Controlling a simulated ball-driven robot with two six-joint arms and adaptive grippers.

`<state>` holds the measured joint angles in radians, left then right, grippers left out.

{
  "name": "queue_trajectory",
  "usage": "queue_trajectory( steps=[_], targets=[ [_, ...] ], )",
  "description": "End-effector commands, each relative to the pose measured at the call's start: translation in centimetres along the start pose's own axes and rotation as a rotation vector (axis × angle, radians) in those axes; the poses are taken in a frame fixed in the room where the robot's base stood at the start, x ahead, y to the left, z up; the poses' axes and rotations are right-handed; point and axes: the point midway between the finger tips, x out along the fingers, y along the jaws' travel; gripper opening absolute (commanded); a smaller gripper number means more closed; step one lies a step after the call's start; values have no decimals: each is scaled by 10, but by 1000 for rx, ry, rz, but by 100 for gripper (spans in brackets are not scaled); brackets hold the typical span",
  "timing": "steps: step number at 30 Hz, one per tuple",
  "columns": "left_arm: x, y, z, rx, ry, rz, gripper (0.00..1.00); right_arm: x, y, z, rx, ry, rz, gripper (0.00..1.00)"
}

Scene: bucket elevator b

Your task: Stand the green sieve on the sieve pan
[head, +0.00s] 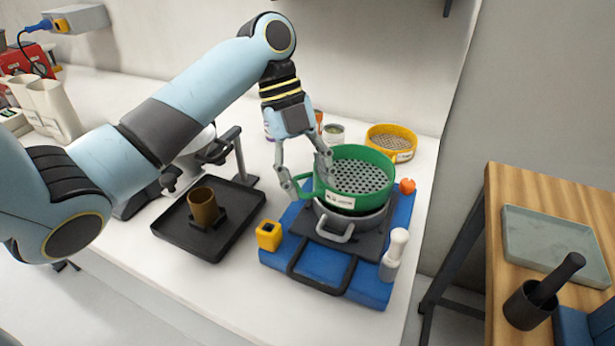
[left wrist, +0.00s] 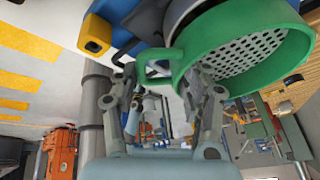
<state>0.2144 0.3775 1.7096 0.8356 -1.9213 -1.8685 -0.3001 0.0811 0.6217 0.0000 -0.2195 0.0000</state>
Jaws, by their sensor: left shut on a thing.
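The green sieve (head: 345,197), with a perforated floor and a white label, is directly above the grey sieve pan (head: 337,228). A dark gap shows under the sieve's front edge, and it looks slightly tilted. I cannot tell whether it touches the pan at the back. My left gripper (head: 306,186) is shut on the sieve's green side handle. In the left wrist view the green sieve (left wrist: 215,40) fills the upper right, its handle between the fingers (left wrist: 162,82). The pan, with a loop handle in front, stands on the dark plate of a blue base. My right gripper is out of view.
The blue base (head: 273,257) carries a yellow block (head: 268,235), a white-handled tool (head: 394,254) and an orange knob (head: 407,186). A yellow sieve (head: 391,143) stands behind. A black tray (head: 185,233) with a brown cup (head: 203,206) is left. A wooden table (head: 510,185) is right.

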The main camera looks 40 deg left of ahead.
Motion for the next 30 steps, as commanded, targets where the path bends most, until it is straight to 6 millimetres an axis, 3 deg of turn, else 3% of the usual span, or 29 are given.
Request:
queue_trajectory(
  steps=[23,24,28,30],
  targets=[
    [13,2,5,1,-1,-1,5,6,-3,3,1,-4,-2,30],
    [13,2,5,0,-1,-1,49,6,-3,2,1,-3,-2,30],
    [13,2,5,0,-1,-1,66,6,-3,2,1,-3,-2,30],
    [13,2,5,0,-1,-1,69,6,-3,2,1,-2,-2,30]
  ],
)
